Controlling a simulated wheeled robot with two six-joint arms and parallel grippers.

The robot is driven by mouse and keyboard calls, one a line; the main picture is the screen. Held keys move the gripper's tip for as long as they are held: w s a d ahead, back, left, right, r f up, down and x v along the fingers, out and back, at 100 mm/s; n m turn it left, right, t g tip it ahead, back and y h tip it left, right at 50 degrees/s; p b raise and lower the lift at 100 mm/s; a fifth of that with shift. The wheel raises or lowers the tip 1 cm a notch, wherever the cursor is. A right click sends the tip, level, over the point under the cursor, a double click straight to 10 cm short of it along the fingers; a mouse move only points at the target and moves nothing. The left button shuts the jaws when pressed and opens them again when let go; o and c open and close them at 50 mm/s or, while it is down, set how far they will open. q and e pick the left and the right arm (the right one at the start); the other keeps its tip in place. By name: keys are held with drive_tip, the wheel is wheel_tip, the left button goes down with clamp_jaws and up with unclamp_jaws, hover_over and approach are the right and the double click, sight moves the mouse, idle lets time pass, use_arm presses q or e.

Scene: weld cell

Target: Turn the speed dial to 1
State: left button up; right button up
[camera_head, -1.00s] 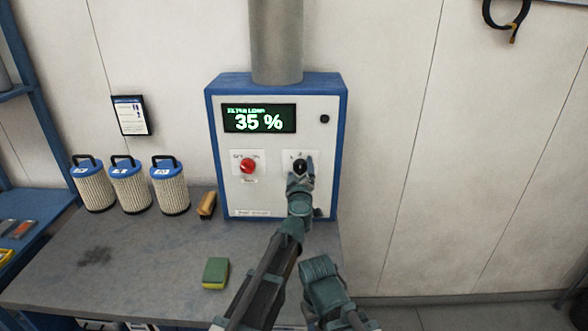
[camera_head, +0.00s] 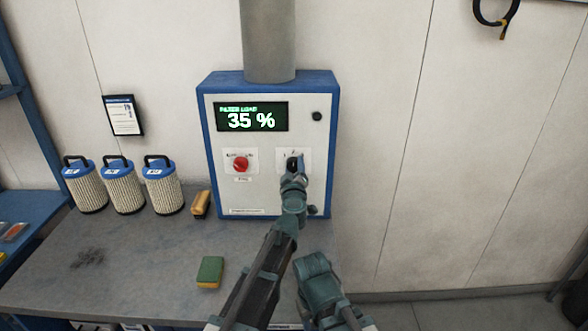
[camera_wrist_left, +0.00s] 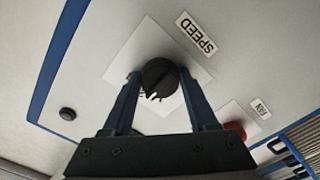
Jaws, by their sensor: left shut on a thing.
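The black speed dial (camera_wrist_left: 158,75) sits on a white plate on the cabinet's front, beside a label reading SPEED (camera_wrist_left: 196,32) in the left wrist view. Its white pointer mark faces down in that view, towards the gripper's base. The scale figures are mostly hidden. My left gripper (camera_head: 293,163) is at the dial in the head view and covers much of it. In the wrist view its two fingers (camera_wrist_left: 160,88) are on either side of the dial, shut on it.
The blue-edged cabinet (camera_head: 262,200) has a display (camera_head: 252,117) reading 35 % and a red fan knob (camera_head: 240,164) left of the dial. Several filters (camera_head: 122,187), a brush (camera_head: 200,204) and a sponge (camera_head: 209,272) stand or lie on the bench (camera_head: 150,265).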

use_arm(q)
drive_tip(key=n, duration=0.4)
drive_tip(key=shift+n, duration=2.3)
drive_tip(key=o, duration=1.4)
